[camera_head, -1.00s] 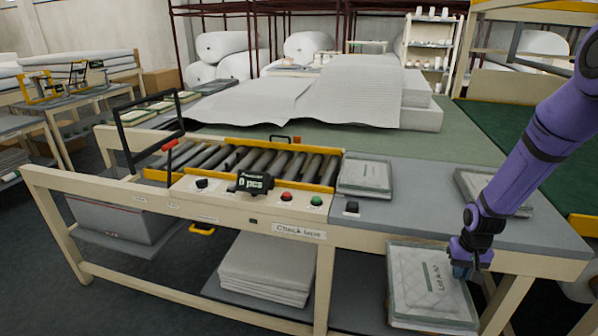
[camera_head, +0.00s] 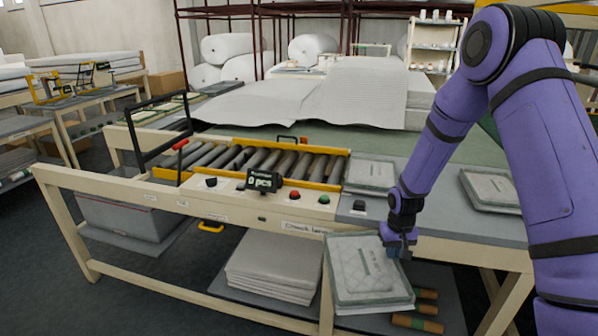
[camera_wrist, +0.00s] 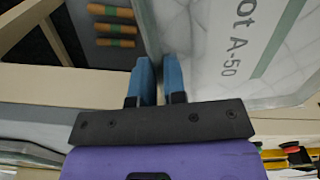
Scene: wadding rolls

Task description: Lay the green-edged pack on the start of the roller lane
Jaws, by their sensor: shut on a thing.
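My gripper (camera_head: 396,250) is shut on the edge of a clear-wrapped white pack (camera_head: 362,272) with a greenish edge. The pack hangs tilted in front of the bench, below the bench top. In the wrist view the two blue fingers (camera_wrist: 160,78) pinch the side of the pack (camera_wrist: 225,45), which shows a green stripe and lettering ending "ot A-50". The roller lane (camera_head: 262,160), with dark rollers between yellow rails, lies on the bench to the left of my gripper. No pack lies on its rollers.
One wrapped pack (camera_head: 371,174) lies at the lane's right end, another (camera_head: 492,190) farther right on the grey bench top (camera_head: 440,190). A display (camera_head: 264,181) and buttons line the front panel. White sheets (camera_head: 268,265) and brown rolls (camera_head: 418,322) are below.

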